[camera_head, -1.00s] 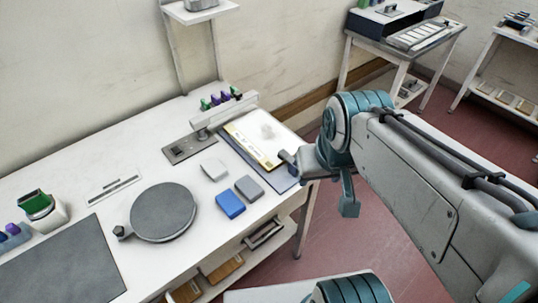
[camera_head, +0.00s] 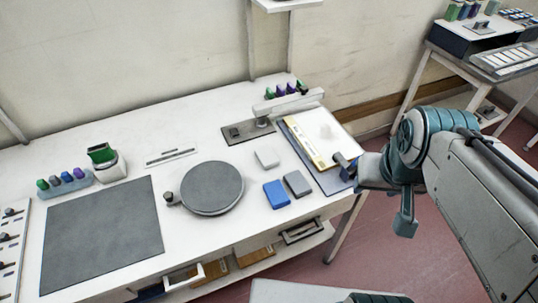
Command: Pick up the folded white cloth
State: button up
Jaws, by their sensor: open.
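A small white folded cloth (camera_head: 267,157) lies flat on the white worktable, behind a blue folded cloth (camera_head: 276,194) and a grey one (camera_head: 297,183). My gripper (camera_head: 344,165) is at the table's right end, over the edge of a board with papers, well to the right of the white cloth. It is small and seen from the side. It is open, and nothing shows between its fingers.
A round grey turntable (camera_head: 212,187) stands left of the cloths. A dark mat (camera_head: 102,233) covers the table's left part. Behind the white cloth is a post with a white arm (camera_head: 288,103). The papers (camera_head: 318,137) lie right of the cloths.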

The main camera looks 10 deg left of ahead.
aim_at(265, 155)
jog(key=z, duration=0.55)
jog(key=k, duration=1.3)
jog(key=z, duration=0.45)
jog(key=i, duration=0.95)
jog(key=u, duration=1.1)
jog(key=i, duration=0.95)
jog(key=u, duration=0.95)
